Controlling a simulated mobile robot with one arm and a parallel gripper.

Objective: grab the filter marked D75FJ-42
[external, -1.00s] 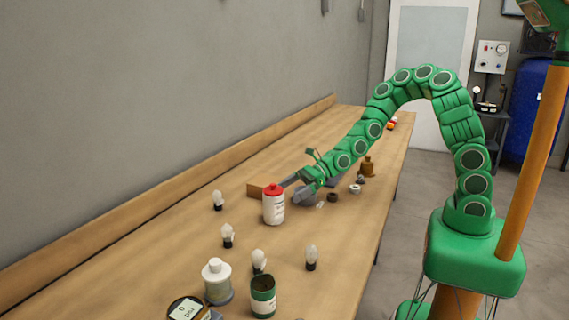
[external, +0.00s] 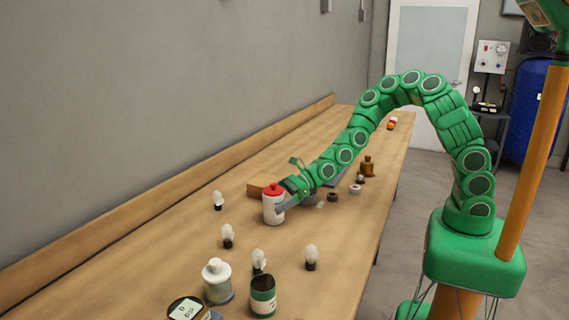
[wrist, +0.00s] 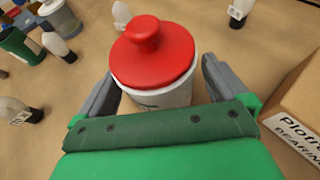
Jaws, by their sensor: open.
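No marking D75FJ-42 can be read on anything, so I cannot tell which thing is that filter. A white bottle with a red knobbed lid (external: 273,207) stands upright on the bench. In the wrist view the bottle (wrist: 155,57) sits between my spread fingers, its body label mostly hidden under the lid. My gripper (external: 284,202) is open around the bottle, and in the wrist view its fingers (wrist: 160,88) lie on either side. Gaps show beside both fingers, more clearly at the right one, and no firm grip shows.
Several small bulb-like parts with black bases (external: 228,237) stand nearby. A cardboard box (wrist: 297,112) marked BEARING is close on the right in the wrist view.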

